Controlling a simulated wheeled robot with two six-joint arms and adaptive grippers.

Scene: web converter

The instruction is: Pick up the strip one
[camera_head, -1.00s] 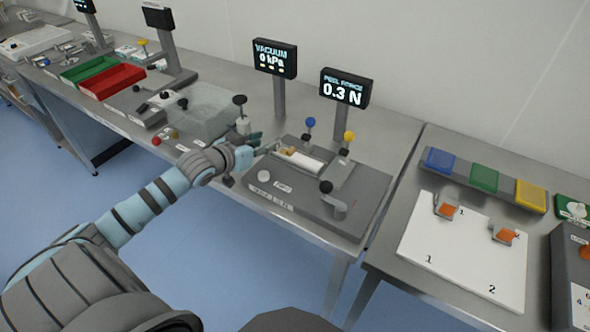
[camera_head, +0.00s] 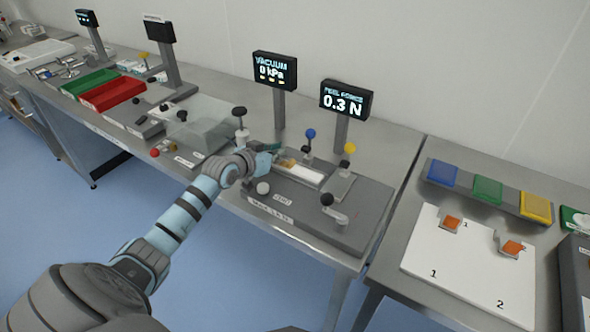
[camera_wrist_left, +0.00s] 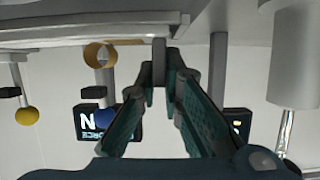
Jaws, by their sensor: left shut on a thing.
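A pale strip (camera_head: 306,173) with an amber end (camera_head: 285,162) lies along the grey peel fixture, below the peel force screen. I take it for strip one; no number on it is readable. My left gripper (camera_head: 271,149) is at the left end of this strip, beside the fixture. In the left wrist view, the fingers (camera_wrist_left: 160,78) close together on a small grey piece (camera_wrist_left: 160,48), which seems to be the strip's end. A tan ring (camera_wrist_left: 100,55) shows left of the fingers. The exact grip is hidden in the head view. My right gripper is not in view.
The fixture has a blue knob (camera_head: 310,133), a yellow knob (camera_head: 349,148) and a black-knobbed lever (camera_head: 327,199). A clear box (camera_head: 205,118) stands left. The right table holds a white mat (camera_head: 432,258) with two orange-faced pieces and a coloured tray row (camera_head: 487,190).

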